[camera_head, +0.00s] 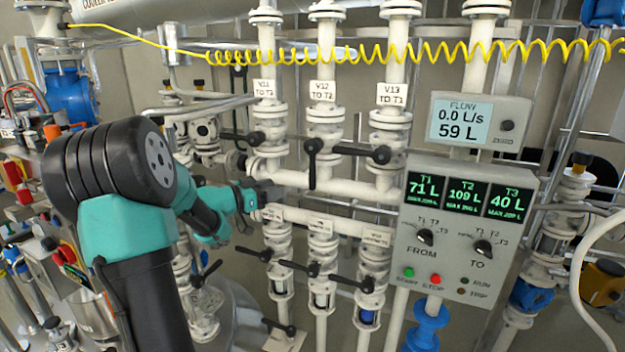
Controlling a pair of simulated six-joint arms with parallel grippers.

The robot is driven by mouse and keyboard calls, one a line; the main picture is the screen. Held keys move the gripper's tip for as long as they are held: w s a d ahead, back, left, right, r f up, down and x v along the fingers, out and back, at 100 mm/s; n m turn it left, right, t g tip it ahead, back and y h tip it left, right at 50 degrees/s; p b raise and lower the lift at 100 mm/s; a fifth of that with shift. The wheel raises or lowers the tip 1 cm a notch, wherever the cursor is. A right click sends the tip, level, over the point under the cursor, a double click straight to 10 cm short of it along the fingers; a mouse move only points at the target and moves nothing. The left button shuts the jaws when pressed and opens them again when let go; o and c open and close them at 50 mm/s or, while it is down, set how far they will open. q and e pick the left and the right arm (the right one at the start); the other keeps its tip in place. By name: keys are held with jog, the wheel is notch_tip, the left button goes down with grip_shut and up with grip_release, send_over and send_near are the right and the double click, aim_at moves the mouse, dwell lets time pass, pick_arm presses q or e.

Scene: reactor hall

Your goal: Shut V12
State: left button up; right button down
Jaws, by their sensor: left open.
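The V12 valve stands in the middle vertical white pipe, under the V12 label (322,91). Its black lever (312,165) hangs straight down, along the pipe. The neighbouring V11 lever (240,138) and V13 lever (362,152) lie roughly level, across their pipes. My left gripper (270,190) is open, to the left of and a little below the V12 lever. It appears apart from the lever, and its fingertips are small and hard to make out. My right gripper is out of view.
A flow meter (464,122) reads 0.0 L/s and 59 L. A control panel (455,258) shows T1 71 L, T2 109 L and T3 40 L. A lower row of black levers (300,268) sits below. A yellow coiled hose (420,52) crosses above the valves.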

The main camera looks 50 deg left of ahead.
aim_at(312, 178)
pick_arm(q)
jog(key=w, duration=0.4)
jog(key=w+d, duration=0.1)
jog(key=w, duration=0.4)
jog(key=w+d, duration=0.1)
jog(key=w, duration=0.3)
jog(key=shift+w+d, duration=0.2)
jog(key=shift+w, duration=0.15)
jog(key=shift+c, duration=0.2)
grip_shut()
